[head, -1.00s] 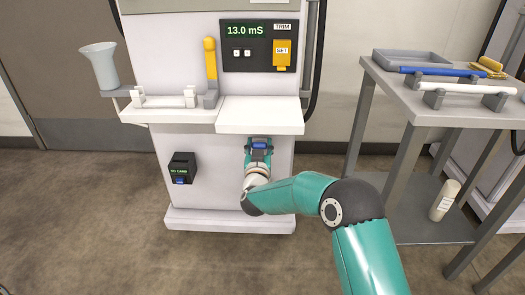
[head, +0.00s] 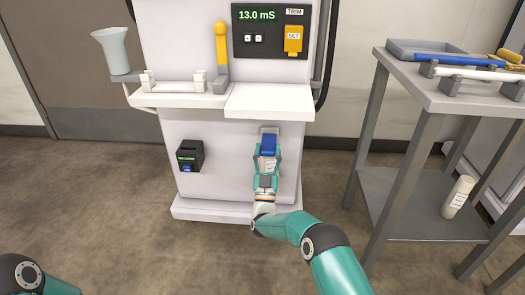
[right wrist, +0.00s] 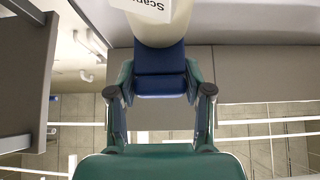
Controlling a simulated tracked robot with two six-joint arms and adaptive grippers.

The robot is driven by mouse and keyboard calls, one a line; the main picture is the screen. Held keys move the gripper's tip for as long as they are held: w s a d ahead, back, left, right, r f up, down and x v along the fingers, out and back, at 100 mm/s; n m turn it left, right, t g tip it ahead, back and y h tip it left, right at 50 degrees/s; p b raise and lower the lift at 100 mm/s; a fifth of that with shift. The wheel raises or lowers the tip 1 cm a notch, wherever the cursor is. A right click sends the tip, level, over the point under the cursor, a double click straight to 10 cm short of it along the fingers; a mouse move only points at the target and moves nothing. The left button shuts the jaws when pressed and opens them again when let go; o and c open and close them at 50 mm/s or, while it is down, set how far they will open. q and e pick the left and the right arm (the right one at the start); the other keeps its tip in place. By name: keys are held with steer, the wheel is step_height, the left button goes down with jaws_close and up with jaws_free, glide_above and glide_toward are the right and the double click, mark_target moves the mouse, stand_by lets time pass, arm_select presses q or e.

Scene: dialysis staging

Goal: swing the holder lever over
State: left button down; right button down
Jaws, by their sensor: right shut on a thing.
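A yellow lever (head: 221,50) stands upright on the machine's shelf, at the right end of a white holder (head: 172,84). It is well above and left of my right gripper (head: 268,150). That gripper is shut on a blue block (head: 269,145) in front of the machine's lower panel. In the right wrist view the blue block (right wrist: 160,75) sits between the two fingers, with a cream rounded piece (right wrist: 160,22) bearing a partly cut-off label beyond it. I cannot tell whether the block touches the panel. My left gripper is out of view; only part of that arm shows.
The white shelf (head: 270,101) juts out above my right gripper. A dark box with a small screen (head: 189,155) is left of it. A grey table (head: 445,85) with holders stands at the right, and a cream bottle (head: 458,197) on its lower shelf. A funnel-shaped cup (head: 112,50) stands left.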

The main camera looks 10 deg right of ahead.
steer(key=shift+w+f, duration=0.1)
steer(key=shift+f, duration=0.2)
steer(key=c, duration=0.6)
jaws_free()
steer(key=shift+f, duration=0.1)
steer(key=shift+o, duration=0.6)
steer(key=shift+r, duration=0.2)
steer(key=v, duration=1.2)
